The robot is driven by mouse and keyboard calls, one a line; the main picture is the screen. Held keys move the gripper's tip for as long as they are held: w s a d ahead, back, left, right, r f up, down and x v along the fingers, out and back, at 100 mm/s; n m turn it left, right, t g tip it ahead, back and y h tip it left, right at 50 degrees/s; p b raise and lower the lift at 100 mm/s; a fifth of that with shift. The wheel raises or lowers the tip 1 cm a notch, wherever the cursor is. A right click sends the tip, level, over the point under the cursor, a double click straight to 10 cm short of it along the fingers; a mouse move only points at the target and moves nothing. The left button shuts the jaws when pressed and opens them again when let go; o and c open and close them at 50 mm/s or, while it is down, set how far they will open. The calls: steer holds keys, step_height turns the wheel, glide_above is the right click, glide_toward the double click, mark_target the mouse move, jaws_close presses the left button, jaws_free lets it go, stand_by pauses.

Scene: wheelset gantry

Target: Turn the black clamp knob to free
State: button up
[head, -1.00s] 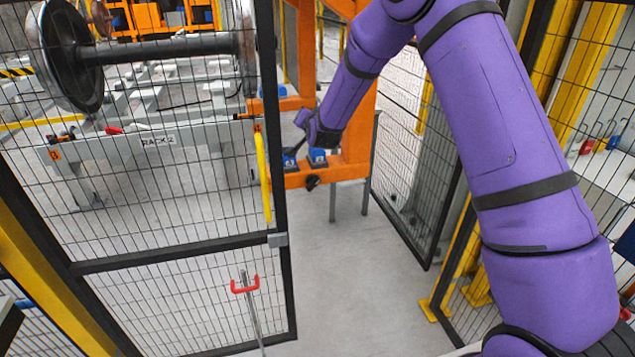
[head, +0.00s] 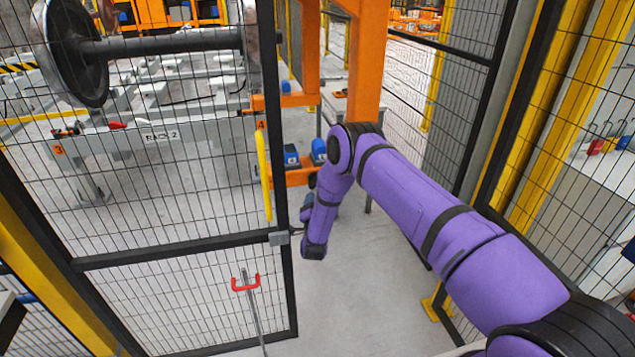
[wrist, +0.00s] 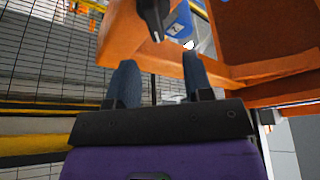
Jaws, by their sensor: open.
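The black clamp knob (wrist: 153,15) shows at the top of the wrist view, on the front of an orange beam (wrist: 125,35). It sits beyond my fingertips and apart from them. My gripper (wrist: 158,68) is open, its two blue-grey fingers spread with nothing between them, pointing up toward the beam from below. In the head view my gripper (head: 306,207) is small and low in front of the orange frame (head: 368,70). The knob shows there only as a small dark shape (head: 312,180) beside my arm.
Blue blocks (head: 318,150) sit on the orange beam, one also near the knob in the wrist view (wrist: 180,22). A mesh gate with a yellow handle (head: 264,175) stands left of my arm; mesh panels stand right. Grey floor (head: 365,285) is clear between them.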

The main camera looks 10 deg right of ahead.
steer(key=x, duration=1)
steer(key=shift+d+f, duration=0.1)
steer(key=shift+f, duration=0.25)
steer(key=c, duration=0.7)
steer(key=shift+o, duration=0.2)
